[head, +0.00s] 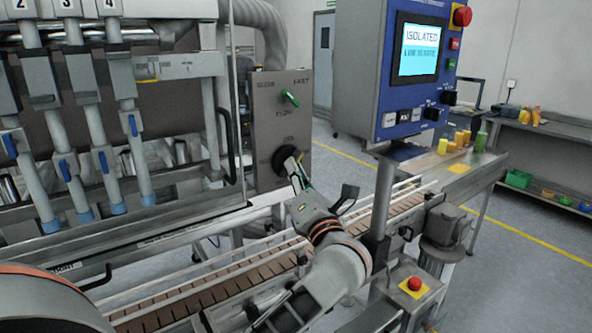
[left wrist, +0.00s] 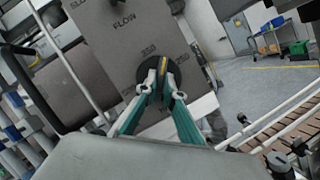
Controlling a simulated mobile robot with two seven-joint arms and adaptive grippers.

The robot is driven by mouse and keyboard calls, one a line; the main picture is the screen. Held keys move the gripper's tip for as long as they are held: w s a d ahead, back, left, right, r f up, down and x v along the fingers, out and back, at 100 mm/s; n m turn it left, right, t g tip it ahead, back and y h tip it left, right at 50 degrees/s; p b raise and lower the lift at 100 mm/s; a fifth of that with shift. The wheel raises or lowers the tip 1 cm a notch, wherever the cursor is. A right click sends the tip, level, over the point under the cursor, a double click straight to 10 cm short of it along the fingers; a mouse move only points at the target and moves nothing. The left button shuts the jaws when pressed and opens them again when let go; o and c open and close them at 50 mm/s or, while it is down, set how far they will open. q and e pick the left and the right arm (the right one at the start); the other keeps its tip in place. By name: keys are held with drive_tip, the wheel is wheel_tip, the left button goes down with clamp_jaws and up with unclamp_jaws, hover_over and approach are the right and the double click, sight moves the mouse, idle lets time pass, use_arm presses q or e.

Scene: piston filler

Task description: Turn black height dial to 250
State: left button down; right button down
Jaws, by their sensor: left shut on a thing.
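The black height dial (head: 287,158) is low on the grey panel plate (head: 280,115), below the FLOW knob. My left gripper (head: 293,167) reaches it from the front. In the left wrist view the gripper (left wrist: 163,72) has its fingertips closed together on the middle of the black dial (left wrist: 182,72). A yellow strip shows between the fingertips. Numbers are printed around the dial; the upper left one looks like 350, the others are too small to read surely. My right gripper is not in view.
A green-handled knob (head: 290,98) sits above the dial. The blue control box (head: 395,70) stands close on the right, on a post above the conveyor (head: 200,295). Filling nozzles (head: 100,165) are on the left. A red stop button (head: 414,284) is at the lower right.

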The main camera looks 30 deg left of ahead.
use_arm(q)
drive_tip(key=shift+s+r+m+h, duration=0.1)
drive_tip(key=shift+m+h, duration=0.5)
drive_tip(key=shift+m, duration=0.8)
drive_tip(key=shift+w+r+m+h, duration=0.1)
drive_tip(key=shift+m+h, duration=0.5)
drive_tip(key=shift+m, duration=0.8)
drive_tip(key=shift+s+r+m+h, duration=0.1)
drive_tip(key=shift+m+h, duration=0.5)
drive_tip(key=shift+m, duration=0.8)
drive_tip(key=c, duration=2.2)
unclamp_jaws()
drive_tip(key=shift+o, duration=0.2)
